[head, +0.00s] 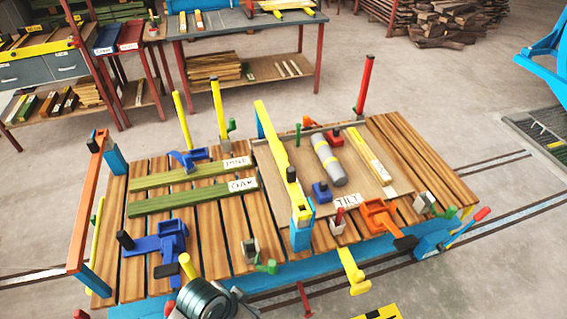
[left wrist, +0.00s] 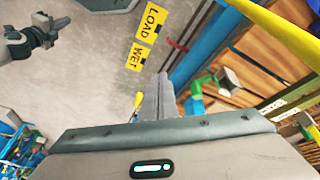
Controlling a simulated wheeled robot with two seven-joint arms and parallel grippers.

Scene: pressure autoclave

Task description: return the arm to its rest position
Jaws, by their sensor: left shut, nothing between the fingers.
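My left gripper (head: 238,294) shows at the bottom edge of the head view, in front of the near blue edge of the slatted bench (head: 215,225). In the left wrist view its fingers (left wrist: 158,92) are together, with nothing between them. They point out over bare floor beside the bench's blue edge and touch nothing that I can see. A grey arm end (left wrist: 35,38) at the upper left of the left wrist view looks like my right gripper; its jaw state is unclear. My right gripper does not show in the head view.
A green clamp (head: 266,266) stands on the bench close to the left gripper. A yellow-topped post (head: 187,266) and a yellow bracket (head: 353,272) stand nearby. Green boards, a grey cylinder (head: 328,160) and an orange clamp (head: 382,216) lie on the bench.

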